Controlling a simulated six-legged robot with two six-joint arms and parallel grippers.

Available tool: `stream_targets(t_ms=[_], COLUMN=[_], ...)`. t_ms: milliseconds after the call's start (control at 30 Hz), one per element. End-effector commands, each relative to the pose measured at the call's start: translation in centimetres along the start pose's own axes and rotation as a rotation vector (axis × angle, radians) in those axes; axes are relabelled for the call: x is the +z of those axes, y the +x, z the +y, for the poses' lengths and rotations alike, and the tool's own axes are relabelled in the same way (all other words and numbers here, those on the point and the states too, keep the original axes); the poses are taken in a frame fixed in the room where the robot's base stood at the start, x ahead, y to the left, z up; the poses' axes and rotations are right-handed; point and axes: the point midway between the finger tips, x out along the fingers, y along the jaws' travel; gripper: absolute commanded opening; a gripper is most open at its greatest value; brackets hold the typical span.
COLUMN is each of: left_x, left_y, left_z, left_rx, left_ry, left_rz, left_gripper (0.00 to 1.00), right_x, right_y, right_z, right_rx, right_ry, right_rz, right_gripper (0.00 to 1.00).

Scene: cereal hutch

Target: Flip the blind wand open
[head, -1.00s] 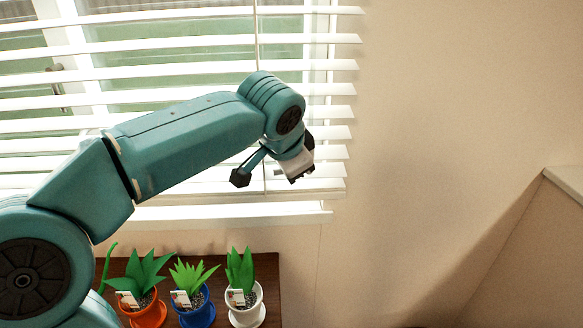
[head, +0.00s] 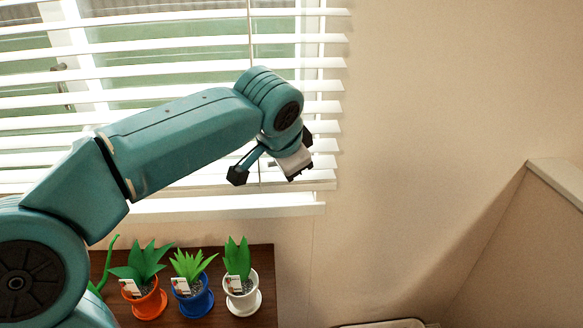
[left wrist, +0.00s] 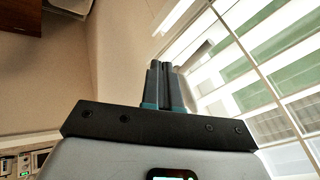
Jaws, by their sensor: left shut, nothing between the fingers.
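The white slatted blind (head: 310,68) hangs over the window, its slats tilted with bright gaps between them. A thin vertical line (head: 250,22) runs down its front; I cannot tell whether it is the wand or a cord. My left arm crosses in front of the blind and hides part of this line. My left gripper (head: 296,166) is near the blind's lower right part, with its fingertips not clear in the head view. In the left wrist view its fingers (left wrist: 163,72) are together and empty, with the blind (left wrist: 255,60) to their right. My right gripper is not in view.
Below the blind, a dark wooden surface (head: 220,312) holds plants in an orange pot (head: 147,303), a blue pot (head: 193,300) and a white pot (head: 241,297). A ledge (head: 560,178) stands at the right. The wall (head: 420,110) right of the blind is bare.

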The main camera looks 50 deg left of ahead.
Motion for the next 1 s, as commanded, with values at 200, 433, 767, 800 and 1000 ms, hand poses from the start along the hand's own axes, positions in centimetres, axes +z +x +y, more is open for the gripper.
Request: stream_targets(t_ms=[200, 433, 767, 800, 1000], left_x=[0.0, 0.2, 0.5, 0.5, 0.5], left_y=[-4.1, -7.8, -9.0, -9.0, -9.1], left_z=[-0.7, -0.8, -0.7, -0.7, -0.7], left_rx=[-0.002, 0.000, -0.001, -0.001, -0.001], left_ry=[-0.003, -0.001, -0.001, -0.001, -0.002], left_rz=[0.008, 0.006, 0.002, 0.002, 0.002], left_gripper=[0.00, 0.00, 0.00, 0.00, 0.00], right_x=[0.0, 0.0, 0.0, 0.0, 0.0], right_y=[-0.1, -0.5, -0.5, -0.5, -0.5], right_z=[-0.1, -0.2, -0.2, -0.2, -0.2], right_rx=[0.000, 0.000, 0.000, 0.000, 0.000], right_ry=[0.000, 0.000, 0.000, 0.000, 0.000], right_rz=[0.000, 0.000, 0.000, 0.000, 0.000], right_gripper=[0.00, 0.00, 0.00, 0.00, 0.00])
